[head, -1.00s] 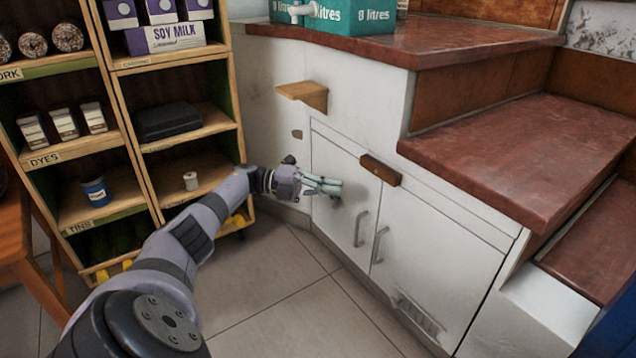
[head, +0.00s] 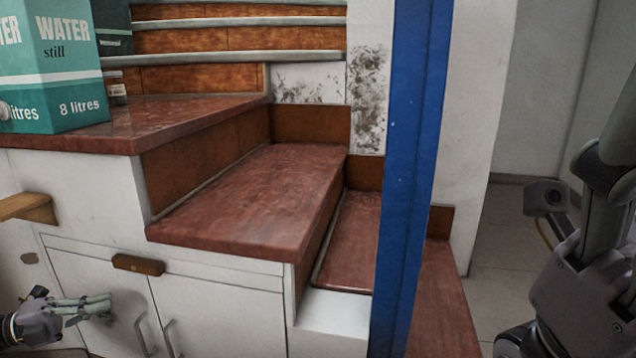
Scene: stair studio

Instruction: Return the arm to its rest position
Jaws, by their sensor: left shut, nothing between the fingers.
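My left gripper (head: 92,306) shows at the lower left in the head view, in front of the white cabinet doors (head: 110,285). Its pale fingers are together with nothing between them, and they point right. I cannot tell whether the fingertips touch the door. Only the wrist end of the left arm is in view. Part of my right arm (head: 590,230) shows at the right edge, but its gripper is not clearly in view.
Red-brown stair treads (head: 255,205) climb above the cabinet. A blue post (head: 408,180) stands right of them. A teal water box (head: 55,70) and a small jar (head: 115,88) stand on the upper landing. A wooden bracket (head: 28,207) juts out at left. Floor shows at right.

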